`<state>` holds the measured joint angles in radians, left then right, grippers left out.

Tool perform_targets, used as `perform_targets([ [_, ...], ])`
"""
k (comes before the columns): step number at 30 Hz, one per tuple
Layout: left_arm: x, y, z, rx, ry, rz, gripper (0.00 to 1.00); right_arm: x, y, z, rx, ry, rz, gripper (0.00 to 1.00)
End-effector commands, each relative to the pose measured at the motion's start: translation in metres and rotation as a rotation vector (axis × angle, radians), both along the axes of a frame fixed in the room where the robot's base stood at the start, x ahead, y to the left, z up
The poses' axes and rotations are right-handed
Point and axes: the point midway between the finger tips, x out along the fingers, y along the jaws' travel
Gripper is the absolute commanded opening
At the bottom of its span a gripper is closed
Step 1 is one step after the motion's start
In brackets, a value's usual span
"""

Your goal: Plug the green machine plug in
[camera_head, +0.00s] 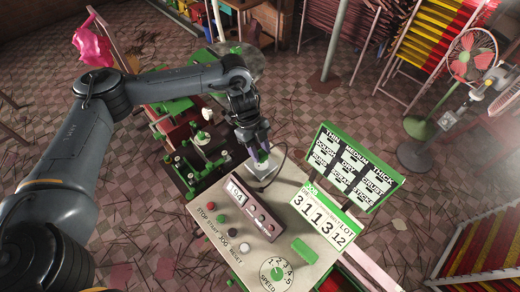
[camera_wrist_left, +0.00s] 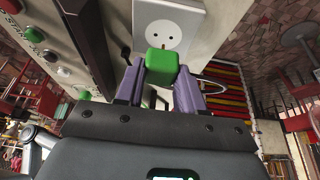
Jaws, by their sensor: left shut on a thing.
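The green plug (camera_wrist_left: 162,64) is held between the purple fingers of my left gripper (camera_wrist_left: 160,85) in the left wrist view. A dark pin shows at its front, toward the white socket (camera_wrist_left: 160,32) with two holes. The pin end lies just below the socket holes in that view; I cannot tell whether it touches. In the head view my left gripper (camera_head: 260,152) is directly above the socket box (camera_head: 263,170) at the console's back edge. The plug is mostly hidden there. My right gripper does not show.
The console (camera_head: 207,235) carries a display box (camera_head: 250,208), a row of buttons and a speed dial (camera_head: 277,271). A green-framed sign (camera_head: 359,166) and a number board (camera_head: 326,217) stand to the right. A dark cable (camera_head: 293,154) curves beside the gripper. Green-and-red machinery (camera_head: 190,150) lies left.

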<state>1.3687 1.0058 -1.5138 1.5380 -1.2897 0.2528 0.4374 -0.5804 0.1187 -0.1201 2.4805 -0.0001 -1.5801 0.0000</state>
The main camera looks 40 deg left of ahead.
Motion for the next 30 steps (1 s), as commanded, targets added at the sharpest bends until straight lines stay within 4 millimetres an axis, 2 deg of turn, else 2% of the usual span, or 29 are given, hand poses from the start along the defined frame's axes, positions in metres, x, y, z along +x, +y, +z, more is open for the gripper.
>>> perform_targets([
  [3, 0.0, 0.0, -0.014, 0.0, 0.0, 0.0, 0.01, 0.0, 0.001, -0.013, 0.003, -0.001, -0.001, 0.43],
  [9, 0.0, 0.0, -0.024, -0.001, -0.001, 0.0, 0.01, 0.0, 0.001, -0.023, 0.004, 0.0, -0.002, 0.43],
  [30, 0.0, 0.0, -0.027, 0.0, -0.001, 0.0, 0.01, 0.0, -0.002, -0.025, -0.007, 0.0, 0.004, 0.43],
])
